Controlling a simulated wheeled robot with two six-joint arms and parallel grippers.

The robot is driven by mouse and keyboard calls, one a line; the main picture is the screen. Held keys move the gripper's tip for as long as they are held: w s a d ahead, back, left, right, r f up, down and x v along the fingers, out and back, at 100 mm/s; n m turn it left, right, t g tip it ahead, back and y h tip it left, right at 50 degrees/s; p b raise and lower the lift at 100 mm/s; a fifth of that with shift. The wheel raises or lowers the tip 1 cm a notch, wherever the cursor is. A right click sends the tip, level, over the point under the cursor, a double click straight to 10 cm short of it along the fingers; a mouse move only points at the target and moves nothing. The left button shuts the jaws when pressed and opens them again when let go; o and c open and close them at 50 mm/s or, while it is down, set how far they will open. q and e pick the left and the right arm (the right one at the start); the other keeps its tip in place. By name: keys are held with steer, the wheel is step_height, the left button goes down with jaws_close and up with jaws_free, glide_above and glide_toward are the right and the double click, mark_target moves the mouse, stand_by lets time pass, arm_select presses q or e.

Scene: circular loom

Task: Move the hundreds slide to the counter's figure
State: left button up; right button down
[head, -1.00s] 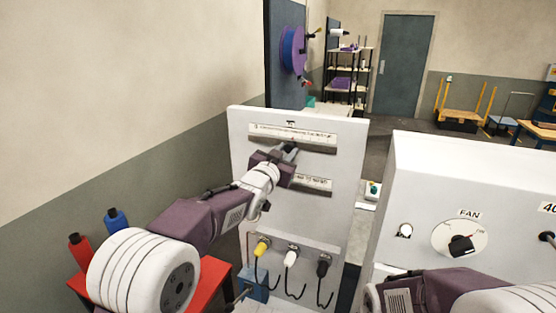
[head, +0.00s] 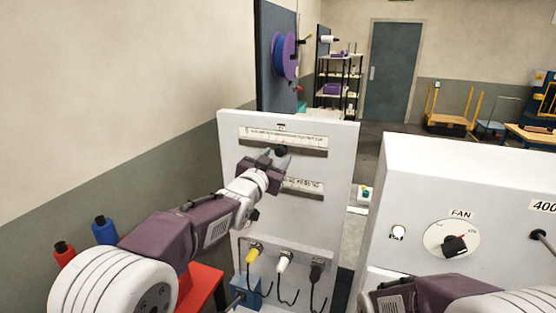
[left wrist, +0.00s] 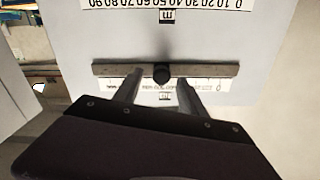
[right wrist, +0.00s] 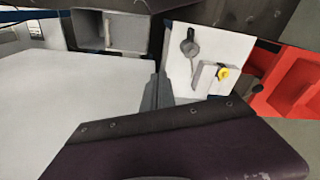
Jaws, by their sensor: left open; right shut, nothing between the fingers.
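A white upright panel (head: 230,170) carries two scales with rails. The upper rail (head: 310,151) bears a black slide knob (head: 280,150), near its middle; its scale's small figures look like the hundreds. My left gripper (head: 275,161) is just in front of and below this knob. In the left wrist view, which shows the panel upside down, the black knob (left wrist: 162,73) lies between the spread fingers of the open left gripper (left wrist: 159,84), apart from both. My right gripper (right wrist: 157,90) is shut and empty in the right wrist view. I see no clearly readable counter figure.
The lower scale (head: 303,186) is partly behind my left arm. Yellow, white and black plugs with cables (head: 284,262) hang below. A white cabinet with a fan dial (head: 452,238) stands at right. Red and blue bottles (head: 104,230) stand at left by a red surface (head: 205,285).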

arm_select(q)
steer(key=b+v, duration=0.2)
steer(key=v, duration=0.5)
steer(key=shift+s+b, duration=0.15)
steer(key=shift+b, duration=0.15)
steer(key=shift+d, duration=0.15)
